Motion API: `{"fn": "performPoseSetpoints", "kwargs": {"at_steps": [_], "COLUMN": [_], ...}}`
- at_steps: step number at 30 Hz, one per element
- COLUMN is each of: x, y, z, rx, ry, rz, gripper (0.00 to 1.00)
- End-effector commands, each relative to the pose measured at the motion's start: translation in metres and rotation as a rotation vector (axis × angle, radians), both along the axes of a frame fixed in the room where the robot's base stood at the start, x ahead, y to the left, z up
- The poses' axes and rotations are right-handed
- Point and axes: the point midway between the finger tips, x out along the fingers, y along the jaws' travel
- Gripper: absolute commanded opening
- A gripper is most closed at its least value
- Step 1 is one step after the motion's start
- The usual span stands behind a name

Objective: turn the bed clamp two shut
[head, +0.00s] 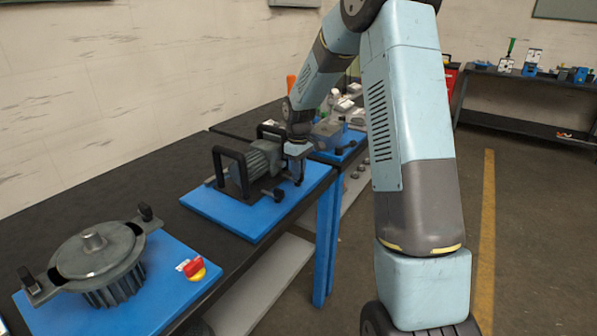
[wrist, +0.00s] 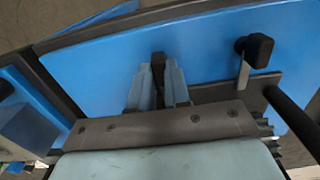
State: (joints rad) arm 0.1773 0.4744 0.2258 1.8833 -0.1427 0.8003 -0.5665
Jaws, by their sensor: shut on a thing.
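My gripper (head: 298,168) points down at the right end of a grey finned motor (head: 262,162) on a blue board (head: 235,212). In the wrist view its two fingers (wrist: 159,76) are closed around a small black clamp handle (wrist: 158,58), mostly hidden between them. I cannot tell from its looks whether this is bed clamp two. A second clamp with a black knob (wrist: 255,49) stands apart, to the right in the wrist view; a black knob (head: 279,195) also shows at the motor's front in the head view.
A black handle frame (head: 217,165) rises at the motor's left. Nearer on the bench are a round finned housing (head: 98,250) and a red-and-yellow switch (head: 193,268). Other equipment stands behind my gripper. The floor at right (head: 530,220) is clear.

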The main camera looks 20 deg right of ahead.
Motion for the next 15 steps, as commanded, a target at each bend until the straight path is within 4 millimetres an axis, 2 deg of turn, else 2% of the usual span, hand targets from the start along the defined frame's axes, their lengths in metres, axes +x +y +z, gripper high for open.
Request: {"fn": "performPoseSetpoints", "kwargs": {"at_steps": [15], "x": [0.0025], "y": [-0.0005], "z": [0.0019], "rx": [-0.001], "ry": [-0.007], "rz": [0.051], "gripper": [0.00]}}
